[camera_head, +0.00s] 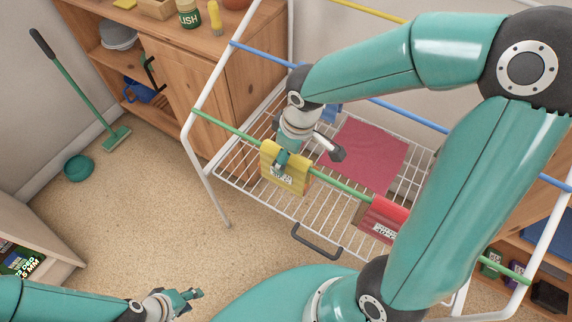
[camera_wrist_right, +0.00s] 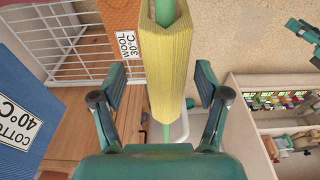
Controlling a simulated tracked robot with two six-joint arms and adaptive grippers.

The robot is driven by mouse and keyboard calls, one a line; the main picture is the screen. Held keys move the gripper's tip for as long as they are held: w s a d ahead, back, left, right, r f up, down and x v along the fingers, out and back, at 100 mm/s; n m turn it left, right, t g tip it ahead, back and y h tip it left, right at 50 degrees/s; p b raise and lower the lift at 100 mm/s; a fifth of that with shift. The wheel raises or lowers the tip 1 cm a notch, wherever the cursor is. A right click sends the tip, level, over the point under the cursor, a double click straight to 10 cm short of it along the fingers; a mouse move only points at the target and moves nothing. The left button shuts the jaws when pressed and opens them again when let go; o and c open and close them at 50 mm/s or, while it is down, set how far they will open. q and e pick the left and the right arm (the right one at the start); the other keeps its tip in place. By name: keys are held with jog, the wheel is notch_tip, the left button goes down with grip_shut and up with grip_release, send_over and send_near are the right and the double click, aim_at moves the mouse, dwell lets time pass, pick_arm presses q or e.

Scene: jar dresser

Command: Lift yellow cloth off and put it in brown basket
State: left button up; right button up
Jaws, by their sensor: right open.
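The yellow cloth (camera_head: 270,170) hangs folded over the green bar of a white drying rack, a label on its front. It also shows in the right wrist view (camera_wrist_right: 170,60), draped over the bar. My right gripper (camera_head: 308,158) is at the cloth from above, open. In the wrist view its fingers (camera_wrist_right: 160,88) stand on both sides of the cloth with gaps between. My left gripper (camera_head: 185,298) is low at the front left, apart from the rack, open and empty. I cannot make out a brown basket.
The white rack (camera_head: 225,178) has blue, green and yellow bars. A red cloth (camera_head: 365,152) lies on its wire shelf; another red cloth (camera_head: 383,222) hangs to the right. A wooden dresser (camera_head: 190,85) stands behind left. A broom (camera_head: 115,138) leans at the wall.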

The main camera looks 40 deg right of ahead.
jog(key=f, duration=0.4)
jog(key=shift+w+a+f+b, duration=0.15)
jog(key=shift+w+a+b, duration=0.15)
jog(key=shift+a+b, duration=0.1)
jog(key=c, duration=1.2)
jog(key=shift+c, duration=0.2)
notch_tip(320, 180, up, 20)
jog(key=p, duration=0.4)
